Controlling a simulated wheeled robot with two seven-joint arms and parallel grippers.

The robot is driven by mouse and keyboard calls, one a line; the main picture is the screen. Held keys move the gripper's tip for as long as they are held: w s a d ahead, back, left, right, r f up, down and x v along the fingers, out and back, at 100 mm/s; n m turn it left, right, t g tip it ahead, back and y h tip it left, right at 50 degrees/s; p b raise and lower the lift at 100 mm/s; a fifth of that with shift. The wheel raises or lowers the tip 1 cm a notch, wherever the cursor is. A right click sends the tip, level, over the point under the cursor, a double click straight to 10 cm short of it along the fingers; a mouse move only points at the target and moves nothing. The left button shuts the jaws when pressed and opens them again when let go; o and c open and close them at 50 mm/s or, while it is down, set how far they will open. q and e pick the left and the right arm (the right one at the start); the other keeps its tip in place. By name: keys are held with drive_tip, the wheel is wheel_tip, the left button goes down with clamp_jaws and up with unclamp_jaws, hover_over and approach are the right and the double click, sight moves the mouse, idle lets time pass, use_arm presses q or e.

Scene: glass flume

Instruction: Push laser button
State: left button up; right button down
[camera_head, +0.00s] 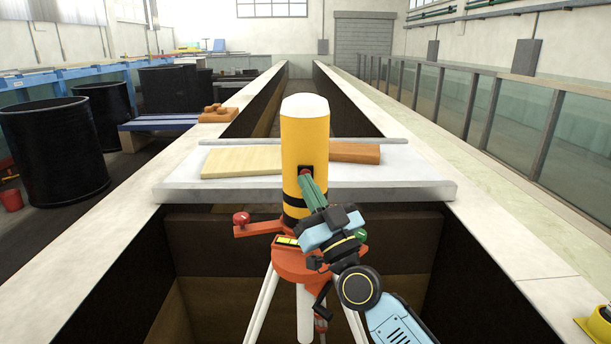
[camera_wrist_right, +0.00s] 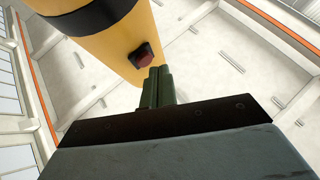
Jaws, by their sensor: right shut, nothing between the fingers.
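The laser (camera_head: 303,143) is a yellow cylinder with a white top and black bands, upright on an orange tripod head (camera_head: 290,262) with white legs. Its red button (camera_wrist_right: 144,60) sits in a dark square surround on the yellow side in the right wrist view; in the head view the button (camera_head: 305,172) shows just above my fingertips. My right gripper (camera_head: 306,183) is shut and empty, its green fingers pointing up at the button. In the right wrist view the fingertips (camera_wrist_right: 159,72) are right beside the button; I cannot tell whether they touch it. My left gripper is not in view.
A white board (camera_head: 420,181) spans the flume behind the laser, carrying a pale wooden plank (camera_head: 242,162) and a brown block (camera_head: 354,153). Flume walls run along both sides. Black bins (camera_head: 52,152) stand at left; a yellow object (camera_head: 596,326) is at lower right.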

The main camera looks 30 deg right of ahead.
drive_tip(key=shift+w+d, duration=0.1)
drive_tip(key=shift+w, duration=0.05)
idle(0.4)
drive_tip(key=shift+w+d, duration=0.15)
drive_tip(key=shift+w, duration=0.1)
idle(0.4)
drive_tip(key=shift+s, duration=0.1)
drive_tip(key=shift+s+a+p, duration=0.25)
drive_tip(key=shift+s+p, duration=0.1)
idle(0.3)
drive_tip(key=shift+s+a+p, duration=0.4)
drive_tip(key=shift+s+a, duration=0.1)
drive_tip(key=shift+s, duration=0.35)
drive_tip(key=shift+s+a+p, duration=0.35)
drive_tip(key=shift+s+a, duration=0.2)
drive_tip(key=shift+s, duration=0.3)
drive_tip(key=shift+s+a+p, duration=0.4)
drive_tip(key=shift+s+a, duration=0.1)
drive_tip(key=shift+s, duration=0.35)
